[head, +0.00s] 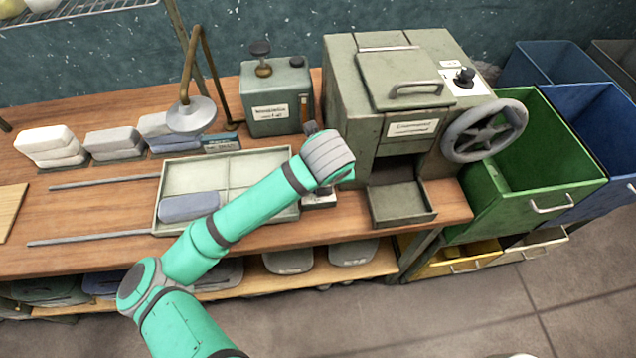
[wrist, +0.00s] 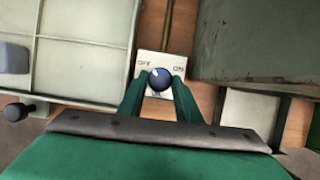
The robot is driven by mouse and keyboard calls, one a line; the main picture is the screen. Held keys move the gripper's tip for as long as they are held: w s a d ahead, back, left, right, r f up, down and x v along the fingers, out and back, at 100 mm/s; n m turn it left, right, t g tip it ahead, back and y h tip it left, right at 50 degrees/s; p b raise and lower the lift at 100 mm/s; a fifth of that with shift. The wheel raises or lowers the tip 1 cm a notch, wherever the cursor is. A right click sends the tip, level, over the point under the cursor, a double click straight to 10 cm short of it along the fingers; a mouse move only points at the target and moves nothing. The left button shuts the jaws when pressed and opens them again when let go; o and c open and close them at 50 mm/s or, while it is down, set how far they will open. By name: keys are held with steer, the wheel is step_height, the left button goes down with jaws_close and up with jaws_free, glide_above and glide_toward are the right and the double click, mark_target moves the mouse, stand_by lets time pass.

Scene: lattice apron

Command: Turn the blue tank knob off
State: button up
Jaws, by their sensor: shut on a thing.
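The blue knob (wrist: 159,79) sits on a white plate (wrist: 157,58) marked OFF on the left and ON on the right in the wrist view. A small pale mark shows on the knob's upper left; I cannot tell its exact setting. My gripper (wrist: 160,84) has its two green fingers on either side of the knob, closed on it. In the head view my wrist hides the knob and my fingers; part of the pale plate (head: 320,199) shows below the wrist. A grey-green tank (head: 278,105) with dark fittings on top stands behind.
A divided tray (head: 240,167) holding a grey-blue block (head: 189,206) lies left of the plate. A large green machine (head: 390,90) with a handwheel (head: 485,130) stands close on the right. A green bin (head: 540,140) is at far right.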

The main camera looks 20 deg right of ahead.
steer(key=o, duration=1.1)
steer(key=shift+c, duration=0.2)
steer(key=shift+r, duration=0.1)
steer(key=v, duration=1)
steer(key=shift+r, duration=0.3)
steer(key=shift+s, duration=0.1)
